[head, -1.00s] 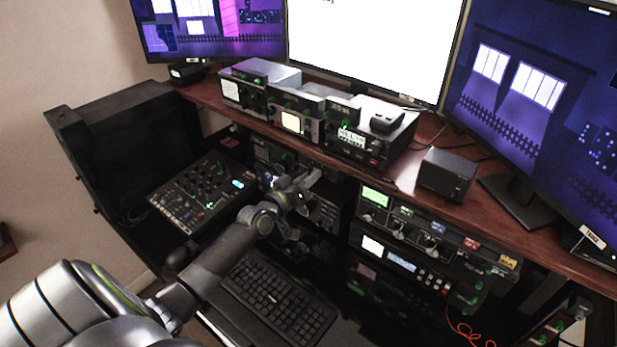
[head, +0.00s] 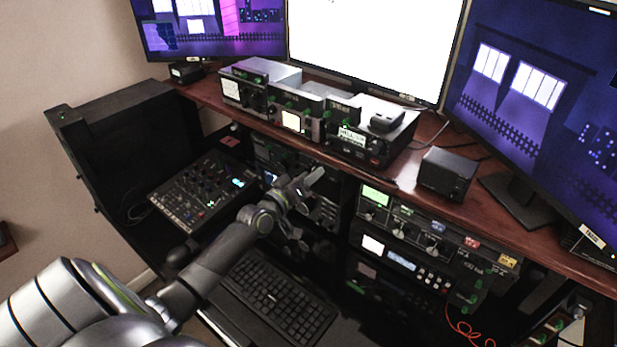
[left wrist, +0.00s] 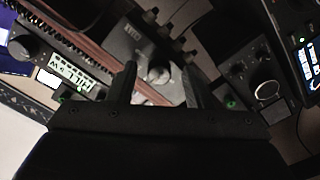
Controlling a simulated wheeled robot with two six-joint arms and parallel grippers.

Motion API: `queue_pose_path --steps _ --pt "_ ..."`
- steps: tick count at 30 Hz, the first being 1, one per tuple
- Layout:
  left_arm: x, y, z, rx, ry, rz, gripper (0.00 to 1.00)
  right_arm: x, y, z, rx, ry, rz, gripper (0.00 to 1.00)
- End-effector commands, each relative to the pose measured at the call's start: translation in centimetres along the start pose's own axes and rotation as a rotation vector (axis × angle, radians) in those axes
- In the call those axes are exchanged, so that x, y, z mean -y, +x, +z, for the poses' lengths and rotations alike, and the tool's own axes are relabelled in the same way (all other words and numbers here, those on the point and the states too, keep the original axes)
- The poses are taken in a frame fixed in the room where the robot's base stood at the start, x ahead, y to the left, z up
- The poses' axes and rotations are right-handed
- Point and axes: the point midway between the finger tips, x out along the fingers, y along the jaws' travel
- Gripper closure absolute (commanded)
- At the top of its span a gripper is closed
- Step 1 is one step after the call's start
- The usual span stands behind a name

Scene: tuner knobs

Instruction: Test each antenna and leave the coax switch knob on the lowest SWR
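My left gripper (head: 308,182) reaches in front of the dark equipment under the wooden shelf. In the left wrist view its two fingers (left wrist: 160,88) stand apart with a gap between them. The gripper hides part of that equipment in the head view. A unit with several knobs and blue, red and yellow labels (head: 437,225) sits right of the gripper. A lit meter (head: 292,122) shows on the shelf. I cannot read an SWR value. My right gripper is not in view.
A radio (head: 352,140) with a lit display and a small black box (head: 447,174) stand on the wooden shelf (head: 405,183). A mixer (head: 203,190) lies left of the gripper, and a keyboard (head: 275,298) lies below it. Monitors stand behind.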

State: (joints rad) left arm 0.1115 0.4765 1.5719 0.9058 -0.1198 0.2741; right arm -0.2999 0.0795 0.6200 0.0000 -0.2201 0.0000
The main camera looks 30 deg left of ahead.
Motion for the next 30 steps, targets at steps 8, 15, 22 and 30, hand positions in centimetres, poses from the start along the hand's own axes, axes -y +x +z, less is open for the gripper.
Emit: queue_pose_path --steps 8,15,22,30 --pt "0.0 -0.1 0.0 0.000 0.001 0.000 0.55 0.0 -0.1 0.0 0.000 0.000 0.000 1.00" --pt "-0.1 -2.9 -0.1 0.002 0.002 -0.001 0.55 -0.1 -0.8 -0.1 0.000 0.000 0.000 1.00" --pt "0.0 -7.6 0.0 0.003 0.002 -0.003 0.55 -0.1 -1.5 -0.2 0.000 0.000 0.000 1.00" --pt "0.1 -13.1 0.0 0.003 0.001 -0.002 0.55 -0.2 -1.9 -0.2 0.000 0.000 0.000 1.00"
